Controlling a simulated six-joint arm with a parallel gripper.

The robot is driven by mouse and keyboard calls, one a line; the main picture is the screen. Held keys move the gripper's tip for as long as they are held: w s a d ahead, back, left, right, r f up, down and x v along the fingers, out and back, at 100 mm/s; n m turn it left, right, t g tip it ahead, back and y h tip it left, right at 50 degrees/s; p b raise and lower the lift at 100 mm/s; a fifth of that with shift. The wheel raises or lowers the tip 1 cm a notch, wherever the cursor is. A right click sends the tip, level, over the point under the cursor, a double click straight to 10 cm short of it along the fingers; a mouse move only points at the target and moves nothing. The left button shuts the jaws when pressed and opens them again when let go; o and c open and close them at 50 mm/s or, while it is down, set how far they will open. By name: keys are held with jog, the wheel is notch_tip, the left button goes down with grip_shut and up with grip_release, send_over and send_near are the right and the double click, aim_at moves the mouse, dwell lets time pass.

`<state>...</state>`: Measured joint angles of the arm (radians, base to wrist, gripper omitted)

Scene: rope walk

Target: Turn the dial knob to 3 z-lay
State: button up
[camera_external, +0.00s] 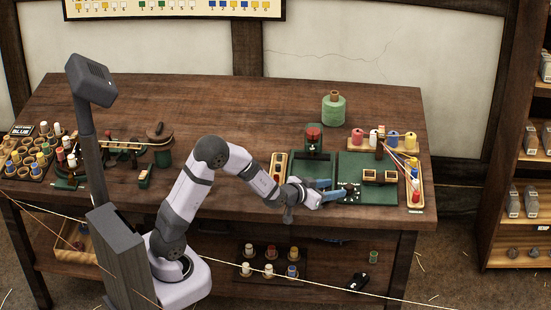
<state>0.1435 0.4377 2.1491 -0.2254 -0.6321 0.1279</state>
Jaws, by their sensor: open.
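My gripper (333,189) is open, its blue fingers pointing right over the front of the green machine plate (350,165). A small round dial (351,192) with pale marks around a dark middle lies on this plate, right at the fingertips. The knob and its pointer are too small and too covered by the fingers to read the setting. I cannot tell whether the fingers are around the knob or only beside it.
A red-topped dark green unit (314,139) stands behind the gripper. Colored spools (374,137) line the back, with threads running to a wooden tray (414,187). The middle tabletop is clear.

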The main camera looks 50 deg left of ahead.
aim_at(348, 187)
jog(key=shift+w+f, duration=0.15)
jog(key=shift+f, duration=0.1)
jog(key=shift+p+x, duration=0.5)
jog(key=shift+x, duration=3)
jog(key=c, duration=1)
